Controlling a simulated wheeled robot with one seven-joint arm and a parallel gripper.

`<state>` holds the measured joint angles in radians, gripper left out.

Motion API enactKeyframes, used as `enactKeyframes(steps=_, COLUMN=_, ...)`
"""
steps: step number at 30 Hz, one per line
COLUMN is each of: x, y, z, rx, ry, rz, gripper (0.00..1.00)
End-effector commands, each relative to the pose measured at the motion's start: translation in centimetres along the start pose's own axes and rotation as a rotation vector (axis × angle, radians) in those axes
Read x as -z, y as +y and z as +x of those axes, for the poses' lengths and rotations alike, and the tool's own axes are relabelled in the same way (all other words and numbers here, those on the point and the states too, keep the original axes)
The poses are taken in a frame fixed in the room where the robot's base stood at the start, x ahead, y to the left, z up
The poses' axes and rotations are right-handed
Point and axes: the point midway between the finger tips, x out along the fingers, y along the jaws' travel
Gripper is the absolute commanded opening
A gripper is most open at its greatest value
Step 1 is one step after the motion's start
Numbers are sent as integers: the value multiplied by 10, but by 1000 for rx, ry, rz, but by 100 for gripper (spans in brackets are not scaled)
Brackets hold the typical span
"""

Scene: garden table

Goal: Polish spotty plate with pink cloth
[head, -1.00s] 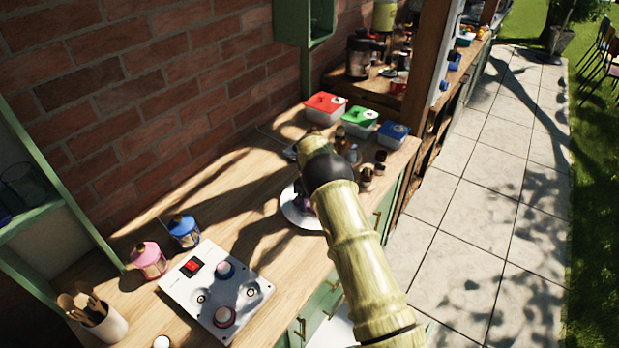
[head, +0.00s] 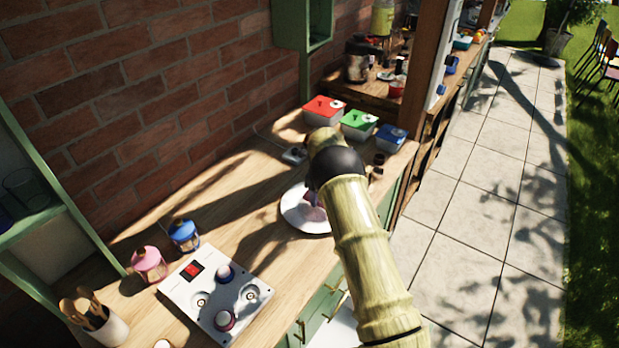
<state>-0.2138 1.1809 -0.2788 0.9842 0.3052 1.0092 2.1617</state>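The white plate (head: 293,212) lies on the wooden counter, partly covered by my arm. Spots on it are too small to make out. A small pinkish-purple patch, which looks like the pink cloth (head: 313,206), shows on or just above the plate beside my arm. I cannot tell whether it touches the plate. My arm reaches over the counter, and its links hide my gripper, so its fingers and any hold on the cloth do not show.
Lidded boxes in red (head: 323,112), green (head: 359,125) and blue (head: 390,138) stand behind the plate. A white hob with knobs (head: 215,290), a pink lantern (head: 149,264), a blue lantern (head: 184,235) and a utensil pot (head: 104,327) are at the left. Counter (head: 245,225) left of the plate is clear.

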Motion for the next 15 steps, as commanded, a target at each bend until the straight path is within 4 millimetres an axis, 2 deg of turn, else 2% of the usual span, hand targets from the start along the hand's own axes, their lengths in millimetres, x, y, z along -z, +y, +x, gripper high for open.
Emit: enactKeyframes(steps=15, x=3, y=-2, z=-30, rx=-2, ry=2, rz=6, gripper=44)
